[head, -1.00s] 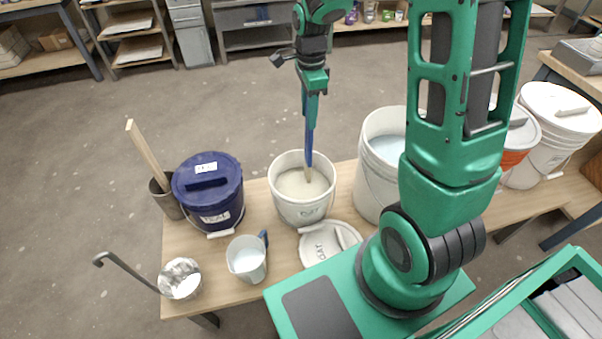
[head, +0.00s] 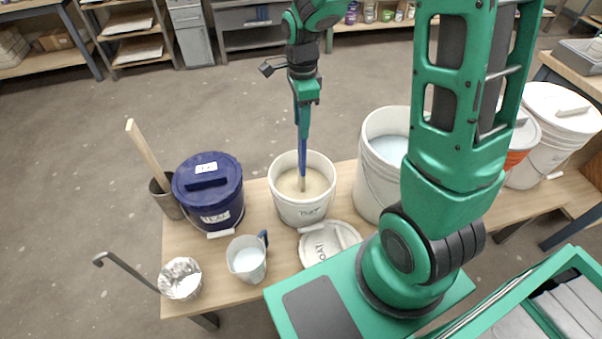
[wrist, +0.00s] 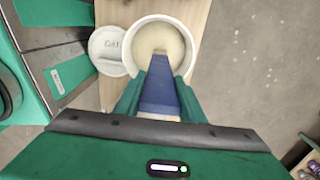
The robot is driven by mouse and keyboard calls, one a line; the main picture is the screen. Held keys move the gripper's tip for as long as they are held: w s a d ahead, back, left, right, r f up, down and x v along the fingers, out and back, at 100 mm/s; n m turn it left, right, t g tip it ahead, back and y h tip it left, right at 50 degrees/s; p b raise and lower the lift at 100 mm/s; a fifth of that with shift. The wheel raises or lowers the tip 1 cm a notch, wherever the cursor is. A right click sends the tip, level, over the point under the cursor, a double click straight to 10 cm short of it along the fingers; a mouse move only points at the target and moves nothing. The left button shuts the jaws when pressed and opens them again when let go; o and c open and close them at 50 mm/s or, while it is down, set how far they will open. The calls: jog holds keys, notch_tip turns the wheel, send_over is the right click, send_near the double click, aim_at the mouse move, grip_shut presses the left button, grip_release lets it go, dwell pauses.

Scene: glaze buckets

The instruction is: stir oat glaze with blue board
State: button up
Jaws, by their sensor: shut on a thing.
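The oat glaze bucket (head: 302,211) is white and open, with beige glaze (head: 312,183) inside. It stands on the wooden bench. My gripper (head: 304,103) is above the bucket, shut on the blue board (head: 302,150). The board points down, and its pale lower end reaches into the glaze, near the middle of the bucket. The wrist view also shows the board (wrist: 160,88) between my fingers, with the bucket (wrist: 190,40) around its far end. The board's tip under the surface is hidden. The OAT lid (head: 329,243) lies on the bench in front of the bucket.
A lidded dark blue bucket (head: 210,213) stands left of the oat bucket, and a larger open white bucket (head: 372,187) stands close on its right. A jug (head: 246,264), a ladle (head: 180,279) and a pot holding a wooden stick (head: 146,150) are at the left.

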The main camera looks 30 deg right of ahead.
jog(key=shift+s+d, duration=0.1)
jog(key=shift+s, duration=0.05)
notch_tip(320, 180, up, 17)
dwell(1.5)
jog(key=shift+r, duration=0.1)
dwell(0.7)
